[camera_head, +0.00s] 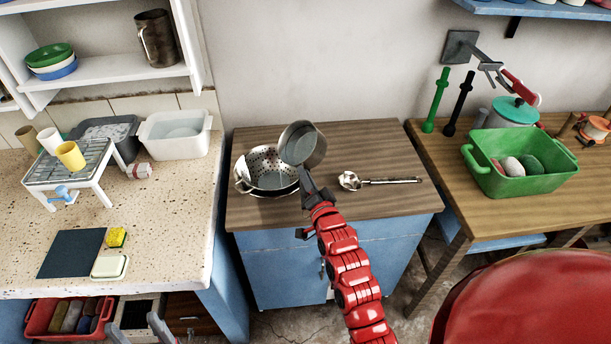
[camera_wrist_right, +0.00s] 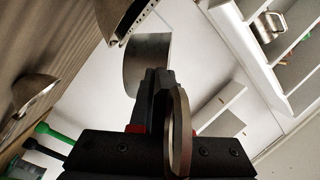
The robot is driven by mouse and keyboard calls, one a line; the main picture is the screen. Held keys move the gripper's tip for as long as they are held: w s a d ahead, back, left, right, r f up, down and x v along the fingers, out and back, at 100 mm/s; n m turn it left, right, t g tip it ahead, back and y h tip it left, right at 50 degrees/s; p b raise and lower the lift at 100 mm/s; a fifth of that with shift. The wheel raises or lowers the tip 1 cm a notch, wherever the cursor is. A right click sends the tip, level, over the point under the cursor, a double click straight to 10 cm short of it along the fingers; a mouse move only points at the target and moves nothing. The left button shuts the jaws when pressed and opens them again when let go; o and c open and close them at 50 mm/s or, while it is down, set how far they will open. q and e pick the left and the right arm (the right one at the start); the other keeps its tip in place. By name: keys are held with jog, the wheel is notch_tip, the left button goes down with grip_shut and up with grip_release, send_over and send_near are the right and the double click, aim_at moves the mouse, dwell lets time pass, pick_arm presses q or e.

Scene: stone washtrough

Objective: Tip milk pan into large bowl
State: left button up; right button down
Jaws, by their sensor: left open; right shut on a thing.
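The milk pan (camera_head: 317,149) is a small grey metal pan, tilted with its opening to the left, above the right side of a perforated metal bowl like a colander (camera_head: 258,161). My right gripper (camera_head: 317,196) is shut on the pan's handle. In the right wrist view the pan (camera_wrist_right: 148,62) shows beyond the fingers (camera_wrist_right: 160,105), and a bowl rim (camera_wrist_right: 124,20) shows at the top. I cannot tell whether a plain large bowl lies under the perforated one. The pan's contents are not visible. My left gripper (camera_head: 140,330) is open and empty at the bottom edge.
A metal ladle (camera_head: 385,181) lies right of the bowl on the wooden top (camera_head: 355,140). A green tub (camera_head: 520,180) stands on the right table. A white basin (camera_head: 175,145) and a small rack (camera_head: 75,172) stand on the left counter. The wooden top's front is mostly clear.

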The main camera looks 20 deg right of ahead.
jog(key=shift+a+f+n+b, duration=0.25)
jog(key=shift+n+b, duration=0.35)
jog(key=shift+a, duration=0.1)
jog(key=shift+n, duration=0.4)
jog(key=shift+s, duration=0.1)
dwell(0.5)
jog(key=shift+a+f+n+t+b, duration=0.1)
jog(key=shift+a+n+t+b, duration=0.25)
jog(key=shift+n+b, duration=0.45)
jog(key=shift+n, duration=0.3)
jog(key=shift+r, duration=0.2)
